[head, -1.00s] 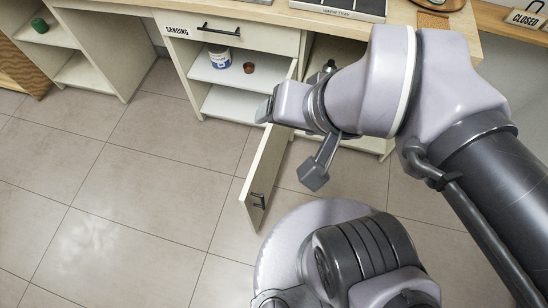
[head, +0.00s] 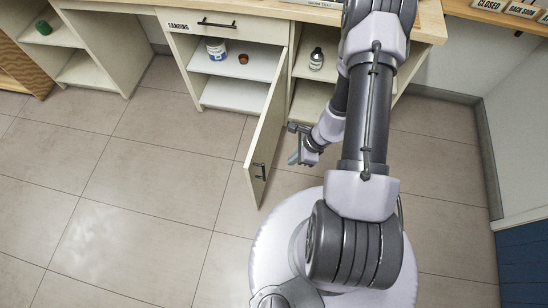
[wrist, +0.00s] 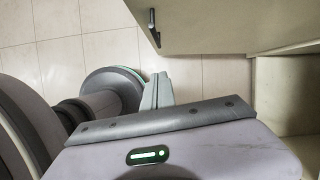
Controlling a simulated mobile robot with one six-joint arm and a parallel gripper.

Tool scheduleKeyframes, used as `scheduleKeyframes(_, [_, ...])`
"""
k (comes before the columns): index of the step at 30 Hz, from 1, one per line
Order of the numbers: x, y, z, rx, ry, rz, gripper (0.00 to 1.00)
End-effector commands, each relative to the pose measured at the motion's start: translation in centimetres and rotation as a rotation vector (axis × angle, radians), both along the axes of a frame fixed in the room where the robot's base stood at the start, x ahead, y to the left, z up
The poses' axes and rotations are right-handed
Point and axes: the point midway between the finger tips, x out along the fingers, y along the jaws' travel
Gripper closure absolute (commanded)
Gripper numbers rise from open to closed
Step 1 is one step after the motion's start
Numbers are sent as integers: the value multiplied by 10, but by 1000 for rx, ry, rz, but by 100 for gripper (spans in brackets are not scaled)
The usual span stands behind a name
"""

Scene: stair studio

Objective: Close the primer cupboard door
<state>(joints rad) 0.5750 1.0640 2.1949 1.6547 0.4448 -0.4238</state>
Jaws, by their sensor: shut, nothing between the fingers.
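The cream cupboard door (head: 266,140) stands open, swung out from the unit under the counter, with a dark bar handle (head: 259,172) near its free end. In the wrist view the door (wrist: 230,25) fills the upper right, with its handle (wrist: 154,27) at the top. My gripper (head: 294,158) is shut and empty, low down to the right of the door, on its handle side. In the wrist view my gripper (wrist: 158,85) shows below the handle, apart from it. I cannot tell whether any part of it touches the door.
The open cupboard holds a white-blue tub (head: 216,48) and a small brown pot (head: 243,59). A bottle (head: 316,58) stands in the open bay to the right. A drawer marked SANDING (head: 210,22) is above. The tiled floor (head: 150,190) left of the door is clear.

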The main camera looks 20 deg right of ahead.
Motion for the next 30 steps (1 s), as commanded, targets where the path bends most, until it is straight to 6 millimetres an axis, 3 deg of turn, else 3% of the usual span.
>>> scheduleKeyframes(13, [16, 32, -91, 2, -1, 4, 100])
scheduleKeyframes(21, [33, 63, -86, 0, -2, 6, 100])
scheduleKeyframes(30, [35, 67, -85, 0, -2, 4, 100])
